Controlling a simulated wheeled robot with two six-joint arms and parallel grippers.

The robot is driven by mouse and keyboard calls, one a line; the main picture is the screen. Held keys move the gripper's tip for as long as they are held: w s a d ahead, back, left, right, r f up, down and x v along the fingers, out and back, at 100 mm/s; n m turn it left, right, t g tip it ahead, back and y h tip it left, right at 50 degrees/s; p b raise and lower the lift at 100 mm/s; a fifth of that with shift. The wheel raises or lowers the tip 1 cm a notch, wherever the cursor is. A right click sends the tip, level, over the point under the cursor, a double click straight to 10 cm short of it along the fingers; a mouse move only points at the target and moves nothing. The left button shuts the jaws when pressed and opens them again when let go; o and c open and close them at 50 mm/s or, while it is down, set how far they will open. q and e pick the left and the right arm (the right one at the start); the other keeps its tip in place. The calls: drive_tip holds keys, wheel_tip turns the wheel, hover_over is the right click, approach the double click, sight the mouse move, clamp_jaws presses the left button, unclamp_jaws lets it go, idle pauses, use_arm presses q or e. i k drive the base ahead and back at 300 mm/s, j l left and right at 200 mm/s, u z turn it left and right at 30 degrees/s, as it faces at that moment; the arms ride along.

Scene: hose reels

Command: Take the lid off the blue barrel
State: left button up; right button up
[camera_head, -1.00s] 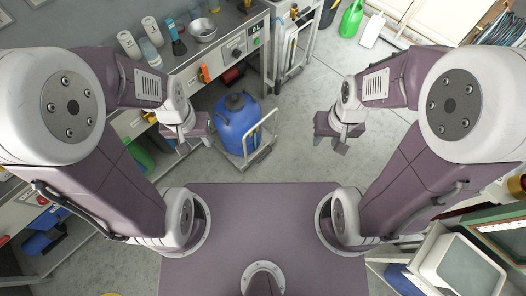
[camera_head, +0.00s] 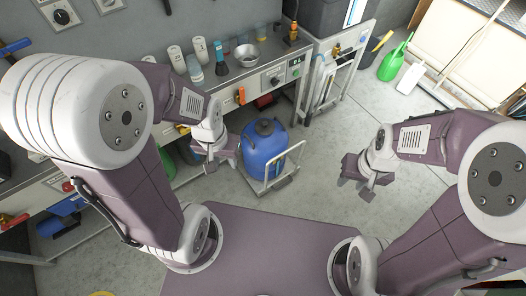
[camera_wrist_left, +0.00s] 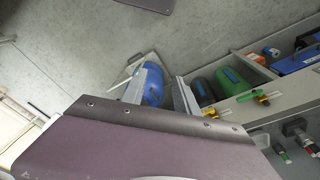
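The blue barrel (camera_head: 264,150) stands upright on a small cart with a light metal handle, on the floor beside the workbench. Its dark lid (camera_head: 265,127) is on top. My left gripper (camera_head: 222,168) is left of the barrel, apart from it, with nothing seen in it. In the left wrist view its two fingers (camera_wrist_left: 158,90) are spread apart, and part of the blue barrel (camera_wrist_left: 153,86) shows beyond them. My right gripper (camera_head: 362,190) hangs over bare floor to the right of the barrel, with a gap between its fingers and nothing between them.
The workbench (camera_head: 226,84) with bottles and a metal bowl (camera_head: 245,55) runs along the left and back. The cart (camera_head: 277,180) has an upright handle near the barrel. A green watering can (camera_head: 394,62) stands at the back right. The floor (camera_head: 330,135) right of the barrel is clear.

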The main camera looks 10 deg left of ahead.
sight(263, 127)
drive_tip(key=i+j+z, duration=0.2)
drive_tip(key=z, duration=0.2)
drive_tip(key=i+j+z, duration=0.35)
drive_tip(key=i, duration=0.05)
